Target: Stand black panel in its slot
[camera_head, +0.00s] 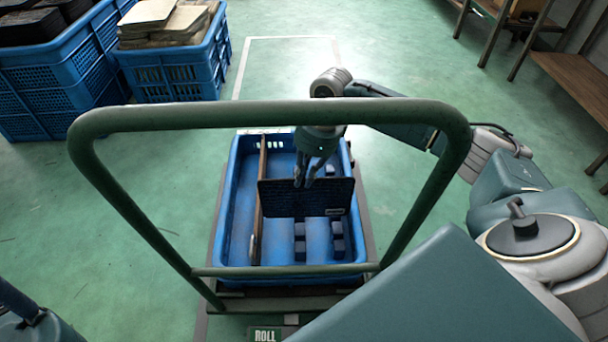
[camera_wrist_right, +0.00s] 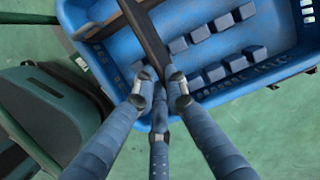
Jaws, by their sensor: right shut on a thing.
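The black panel (camera_head: 283,204) is upright, its broad face toward my head camera, across the right part of the blue tray (camera_head: 225,225). My right gripper (camera_head: 304,182) is shut on its top edge. In the right wrist view, the right gripper's fingers (camera_wrist_right: 158,88) close on the panel's dark edge (camera_wrist_right: 147,40). Pairs of blue blocks (camera_head: 300,240) on the tray floor have gaps between them; they also show in the wrist view (camera_wrist_right: 200,33). The panel hides some blocks. I cannot tell if its bottom edge touches the floor. My left gripper is not in view.
A brown divider (camera_head: 258,170) stands lengthwise in the tray, close to the panel's left end. The tray sits on a cart with a green handle (camera_head: 270,112) in front. Blue crates (camera_head: 175,75) stand at back left, a wooden bench (camera_head: 575,80) at right. Open floor lies around.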

